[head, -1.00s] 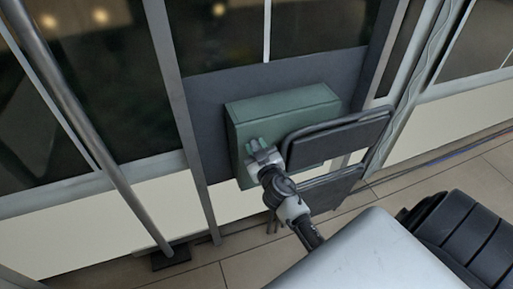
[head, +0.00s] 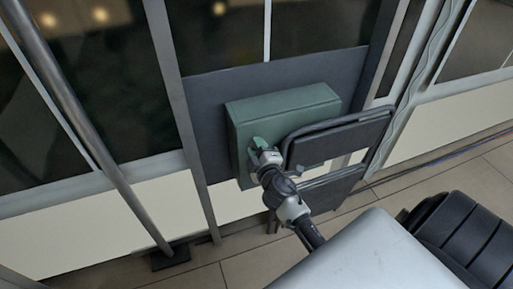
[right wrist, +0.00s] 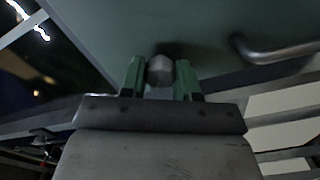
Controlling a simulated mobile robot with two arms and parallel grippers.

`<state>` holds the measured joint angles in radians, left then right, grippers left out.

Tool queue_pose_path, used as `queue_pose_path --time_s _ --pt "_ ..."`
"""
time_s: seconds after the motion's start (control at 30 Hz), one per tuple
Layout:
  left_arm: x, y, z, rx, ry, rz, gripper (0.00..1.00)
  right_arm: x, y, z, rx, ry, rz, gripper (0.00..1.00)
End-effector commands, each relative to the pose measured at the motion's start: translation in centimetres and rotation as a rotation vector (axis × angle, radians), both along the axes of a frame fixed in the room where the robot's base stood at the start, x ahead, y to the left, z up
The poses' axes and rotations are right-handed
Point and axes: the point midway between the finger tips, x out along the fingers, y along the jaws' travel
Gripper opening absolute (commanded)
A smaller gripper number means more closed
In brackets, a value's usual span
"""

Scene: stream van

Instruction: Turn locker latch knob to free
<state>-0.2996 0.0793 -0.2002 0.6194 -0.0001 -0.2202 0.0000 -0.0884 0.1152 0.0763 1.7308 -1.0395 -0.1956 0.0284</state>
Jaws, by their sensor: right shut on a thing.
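The locker is a dark green box (head: 238,110) mounted on a grey panel. It also fills the upper part of the right wrist view (right wrist: 205,25). The latch knob (right wrist: 160,70) is a small grey faceted knob on the locker's face. My right gripper (head: 256,143) is at the locker's lower left front. In the right wrist view its green fingers (right wrist: 160,76) stand on either side of the knob, shut on it. In the head view my gripper hides the knob. The angle of the knob is hard to read. My left gripper is not in view.
A folded dark chair (head: 345,138) with a tubular frame stands close to the right of my gripper, in front of the locker. A metal pole (head: 90,140) stands at the left. Tiled floor (head: 250,270) shows below.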

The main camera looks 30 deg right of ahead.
Motion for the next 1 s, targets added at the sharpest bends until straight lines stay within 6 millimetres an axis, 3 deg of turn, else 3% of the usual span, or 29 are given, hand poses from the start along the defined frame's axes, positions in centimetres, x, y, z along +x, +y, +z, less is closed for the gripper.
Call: queue_pose_path --time_s 0.5,1.0 --pt "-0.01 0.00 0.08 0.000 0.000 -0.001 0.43 -0.04 0.04 -0.18 -0.444 0.109 0.001 0.07" --pt "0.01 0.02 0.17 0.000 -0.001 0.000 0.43 -0.04 0.05 -0.24 -0.640 0.157 0.001 0.07"
